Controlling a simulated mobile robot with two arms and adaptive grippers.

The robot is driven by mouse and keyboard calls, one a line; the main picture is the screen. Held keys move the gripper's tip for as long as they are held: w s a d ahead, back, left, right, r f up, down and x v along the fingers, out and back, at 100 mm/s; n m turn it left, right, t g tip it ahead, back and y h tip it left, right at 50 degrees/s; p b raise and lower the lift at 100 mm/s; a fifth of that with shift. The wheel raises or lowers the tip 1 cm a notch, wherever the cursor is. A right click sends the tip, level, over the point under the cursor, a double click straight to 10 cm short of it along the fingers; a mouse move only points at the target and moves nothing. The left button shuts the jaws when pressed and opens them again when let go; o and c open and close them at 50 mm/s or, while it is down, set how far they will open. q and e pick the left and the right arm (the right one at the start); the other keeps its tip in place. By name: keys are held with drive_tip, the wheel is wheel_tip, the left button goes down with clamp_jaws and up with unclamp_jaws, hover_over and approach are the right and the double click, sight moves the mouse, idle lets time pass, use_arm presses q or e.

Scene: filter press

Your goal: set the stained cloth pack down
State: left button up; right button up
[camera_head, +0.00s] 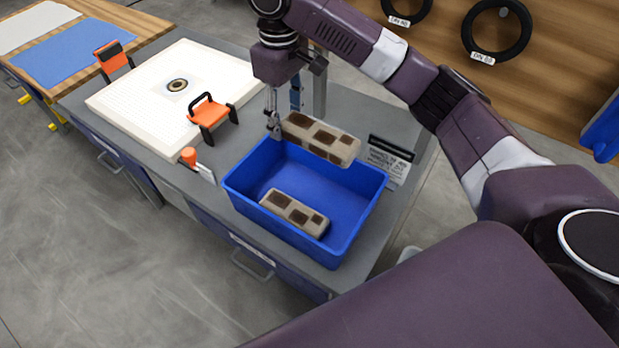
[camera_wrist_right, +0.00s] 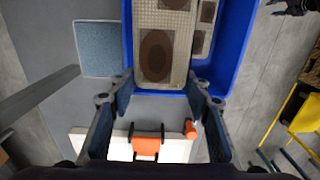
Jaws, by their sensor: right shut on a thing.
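A stained cloth pack (camera_head: 322,139), beige with dark brown patches, hangs above the back edge of the blue bin (camera_head: 285,236). My right gripper (camera_head: 274,126) is shut on its left end. In the right wrist view the held pack (camera_wrist_right: 157,50) extends away from the fingertips (camera_wrist_right: 161,100), over the bin. A second stained pack (camera_head: 294,213) lies on the bin floor near its front left; it shows partly beside the held one in the right wrist view (camera_wrist_right: 203,28). My left gripper is not in view.
The right part of the bin floor is bare. A white plate (camera_head: 140,105) with orange handles (camera_head: 212,112) lies left of the bin. An orange-topped item (camera_head: 188,156) stands close to the bin's left corner. A dark sign (camera_head: 390,155) stands behind the bin.

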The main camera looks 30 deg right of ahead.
hover_over(290, 180)
wheel_tip(290, 180, down, 8)
drive_tip(key=r, duration=0.1)
wheel_tip(290, 180, down, 7)
drive_tip(key=shift+d+f+p, duration=0.1)
drive_tip(key=shift+p, duration=0.6)
wheel_tip(290, 180, down, 4)
drive_tip(key=shift+f, duration=0.1)
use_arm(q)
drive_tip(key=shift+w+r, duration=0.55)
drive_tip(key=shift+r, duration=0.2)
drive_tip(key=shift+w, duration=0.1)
use_arm(e)
drive_tip(key=o, duration=0.9)
drive_tip(key=shift+f, duration=0.1)
drive_tip(key=shift+o, duration=0.2)
